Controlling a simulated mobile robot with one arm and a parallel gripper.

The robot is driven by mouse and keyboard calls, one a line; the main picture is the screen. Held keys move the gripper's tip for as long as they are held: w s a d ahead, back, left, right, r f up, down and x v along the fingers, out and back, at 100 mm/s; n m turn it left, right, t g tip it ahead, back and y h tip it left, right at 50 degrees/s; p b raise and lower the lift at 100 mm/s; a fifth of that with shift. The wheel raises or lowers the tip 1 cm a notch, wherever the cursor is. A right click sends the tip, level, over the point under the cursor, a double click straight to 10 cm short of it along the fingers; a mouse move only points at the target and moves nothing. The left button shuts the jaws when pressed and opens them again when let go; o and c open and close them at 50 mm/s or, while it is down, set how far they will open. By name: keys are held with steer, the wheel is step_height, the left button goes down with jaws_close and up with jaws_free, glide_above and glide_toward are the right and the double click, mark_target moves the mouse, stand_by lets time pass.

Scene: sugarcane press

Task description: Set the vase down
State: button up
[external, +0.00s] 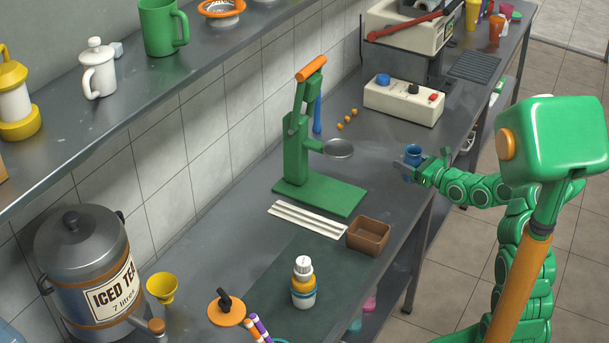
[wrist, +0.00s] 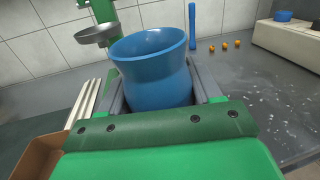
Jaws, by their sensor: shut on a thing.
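The blue vase (external: 412,155) is in my gripper (external: 414,170) near the front edge of the metal counter, to the right of the green press. In the wrist view the vase (wrist: 154,75) is upright or nearly so, with its wide mouth up, between the two grey fingers. My gripper (wrist: 155,95) is shut on it. The vase's base is hidden behind the green gripper body, so I cannot tell if it touches the counter (external: 375,150).
The green press (external: 320,190) with its round metal pan (external: 338,149) stands left of the vase. A brown box (external: 368,236) sits near the front edge. A white control box (external: 403,100) and several small orange balls (external: 347,119) are behind. Counter between them is clear.

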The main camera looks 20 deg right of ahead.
steer(key=s+a+f+n+g+y, duration=0.2)
steer(key=a+n+g+y, duration=0.1)
steer(key=a, duration=0.5)
steer(key=shift+s+d+f, duration=0.1)
steer(key=shift+d+f, duration=0.05)
steer(key=shift+f, duration=3.9)
steer(key=shift+f+y, duration=0.1)
steer(key=shift+y, duration=0.2)
steer(key=o, duration=1.4)
